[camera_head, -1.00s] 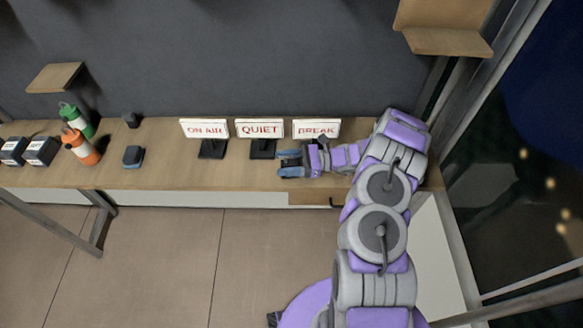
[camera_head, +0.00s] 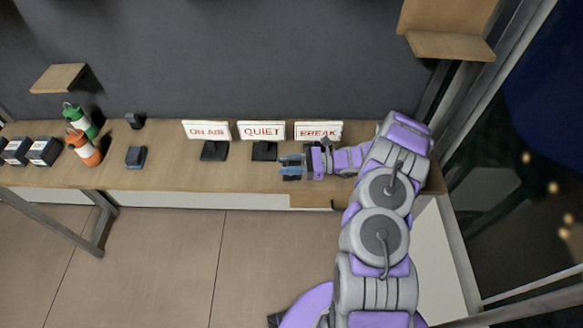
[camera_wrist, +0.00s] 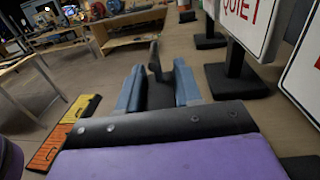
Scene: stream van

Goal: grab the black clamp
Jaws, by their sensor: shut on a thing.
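My gripper (camera_head: 291,167) is low over the right part of the wooden desk, in front of the signs. It also shows in the wrist view (camera_wrist: 157,84), where its two blue fingers are closed on the black clamp (camera_wrist: 155,60). A dark, narrow part of the clamp stands up between the fingers, and the rest of it lies low between them. In the head view the clamp is mostly hidden by the fingers. I cannot tell whether it touches the desk.
The BREAK sign (camera_head: 318,131), QUIET sign (camera_head: 261,131) and ON AIR sign (camera_head: 207,130) stand close behind and left of my gripper. Further left are a small dark block (camera_head: 136,156), an orange bottle (camera_head: 84,148) and a green bottle (camera_head: 80,120). The desk's front edge is near.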

